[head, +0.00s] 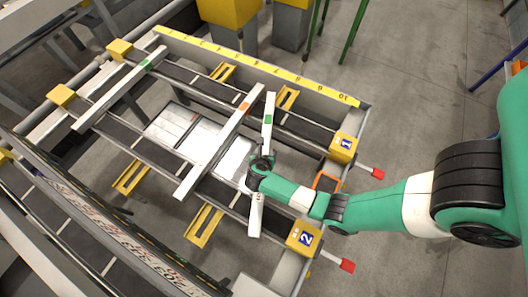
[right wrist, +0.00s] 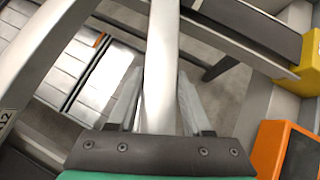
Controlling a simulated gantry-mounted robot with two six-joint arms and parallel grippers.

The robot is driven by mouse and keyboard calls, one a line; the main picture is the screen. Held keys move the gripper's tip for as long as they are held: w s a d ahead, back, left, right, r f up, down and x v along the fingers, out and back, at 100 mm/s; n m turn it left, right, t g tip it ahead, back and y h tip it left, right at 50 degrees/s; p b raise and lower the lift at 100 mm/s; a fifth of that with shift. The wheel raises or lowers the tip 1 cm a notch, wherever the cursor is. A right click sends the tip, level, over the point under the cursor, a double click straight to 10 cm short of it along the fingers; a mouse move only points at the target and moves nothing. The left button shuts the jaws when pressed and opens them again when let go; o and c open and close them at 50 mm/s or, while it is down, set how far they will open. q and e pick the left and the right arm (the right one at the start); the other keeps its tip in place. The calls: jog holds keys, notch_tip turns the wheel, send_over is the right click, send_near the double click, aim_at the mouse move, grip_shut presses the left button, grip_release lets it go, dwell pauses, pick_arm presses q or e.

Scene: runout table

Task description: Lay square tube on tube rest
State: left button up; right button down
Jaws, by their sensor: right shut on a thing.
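My right gripper (head: 261,164) is shut on a pale square tube with a green mark (head: 268,120), around its middle. In the right wrist view the tube (right wrist: 161,60) runs between the two fingers. The held tube spans across two dark-topped rails, which seem to be the tube rest (head: 307,128); I cannot tell whether it touches them. A second square tube with an orange mark (head: 220,140) lies across the rails to its left. A third tube with a green mark (head: 118,92) lies across them at the far left. My left gripper is out of view.
Yellow end blocks marked 1 (head: 343,147) and 2 (head: 304,238) stand at the rails' right ends, with red-tipped handles beyond. A yellow numbered scale (head: 255,66) runs along the back. An orange-framed panel (right wrist: 284,152) is close to my right gripper. Rail between the left and orange-marked tubes is clear.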

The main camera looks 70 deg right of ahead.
notch_tip(320, 180, up, 3)
jog(key=shift+w+f+p, duration=0.1)
jog(key=shift+p, duration=0.5)
jog(key=s+a+r+p, duration=0.5)
jog(key=s+a+r, duration=0.5)
jog(key=w+a+r+n+t+y, duration=0.4)
jog(key=w+a+r+n+t, duration=0.2)
jog(key=w+a+r+n, duration=0.4)
notch_tip(320, 180, up, 16)
jog(key=w+d+m+g+h+p, duration=0.1)
jog(key=m+p, duration=0.4)
jog(key=p, duration=1.5)
jog(key=shift+g+h, duration=0.6)
jog(key=shift+g, duration=0.1)
jog(key=shift+w+d, duration=0.1)
jog(key=shift+d, duration=0.05)
